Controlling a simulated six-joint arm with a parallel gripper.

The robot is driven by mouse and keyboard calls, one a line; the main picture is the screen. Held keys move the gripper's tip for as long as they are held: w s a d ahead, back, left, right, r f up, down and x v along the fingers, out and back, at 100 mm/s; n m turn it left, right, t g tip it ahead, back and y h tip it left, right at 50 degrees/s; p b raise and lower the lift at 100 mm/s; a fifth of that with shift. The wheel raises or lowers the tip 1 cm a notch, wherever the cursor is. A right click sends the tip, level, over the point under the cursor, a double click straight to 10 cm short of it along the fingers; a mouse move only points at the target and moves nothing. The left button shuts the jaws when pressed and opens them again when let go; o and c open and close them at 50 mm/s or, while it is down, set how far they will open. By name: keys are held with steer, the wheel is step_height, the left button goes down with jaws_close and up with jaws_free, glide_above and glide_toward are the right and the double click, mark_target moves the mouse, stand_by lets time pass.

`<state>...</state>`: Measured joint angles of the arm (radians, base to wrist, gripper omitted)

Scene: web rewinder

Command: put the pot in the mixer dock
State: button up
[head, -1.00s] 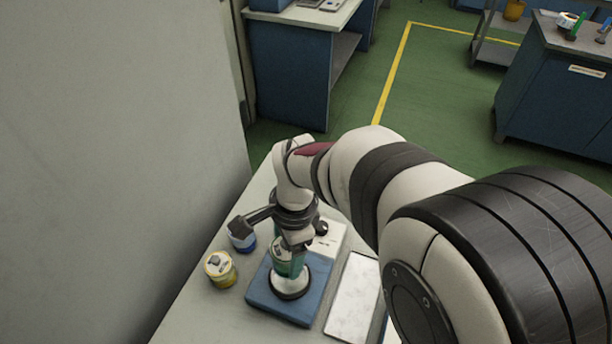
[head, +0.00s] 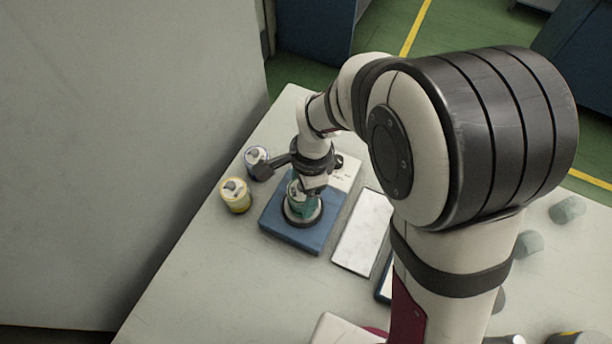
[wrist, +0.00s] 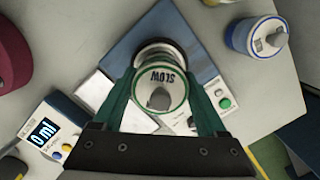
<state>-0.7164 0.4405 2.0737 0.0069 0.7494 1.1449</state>
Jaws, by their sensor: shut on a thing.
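The pot (wrist: 160,91) has a round white lid marked SLOW with a grey knob. My gripper (wrist: 162,88) is shut on it, with a green finger on each side. In the head view the pot (head: 302,193) is upright at the mixer dock, a blue base (head: 285,237) with a dark ring. The dock (wrist: 190,40) and its ring also show behind the pot in the wrist view. The pot's lower part is over or within the ring. I cannot tell whether it rests on the dock, as the lid and fingers hide its bottom.
A yellow pot (head: 236,197) and a blue-banded pot (head: 256,160) stand left of the dock. A white control panel (head: 345,174) is behind it, with green and red buttons. A white plate (head: 364,232) lies to the right. A display reading 0 ml (wrist: 43,132) shows in the wrist view.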

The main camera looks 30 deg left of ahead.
steer(key=shift+f, duration=0.3)
steer(key=o, duration=1.5)
steer(key=shift+c, duration=0.2)
step_height(320, 180, up, 11)
